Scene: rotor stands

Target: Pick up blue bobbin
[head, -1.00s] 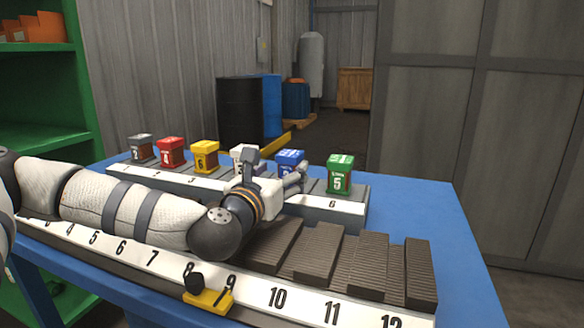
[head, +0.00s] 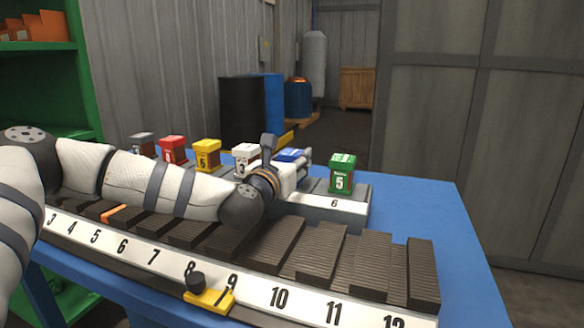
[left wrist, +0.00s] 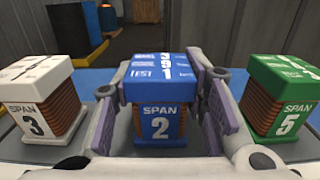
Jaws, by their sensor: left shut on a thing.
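The blue bobbin (head: 291,155), marked SPAN 2, stands upright on the rear stand (head: 305,206), mostly hidden behind my left gripper (head: 298,170) in the head view. In the left wrist view the blue bobbin (left wrist: 160,80) is centred, with a blue top and a copper winding behind its label. My left gripper (left wrist: 165,115) has one finger on each side of it and is shut on it. It seems to be still at stand height. My right gripper is in neither view.
The white bobbin 3 (head: 246,158) and green bobbin 5 (head: 342,173) stand close on either side. Yellow (head: 207,154) and red (head: 173,149) bobbins stand further left. A numbered front rack (head: 250,292) with dark ridged blocks and a yellow marker (head: 209,300) lies nearer.

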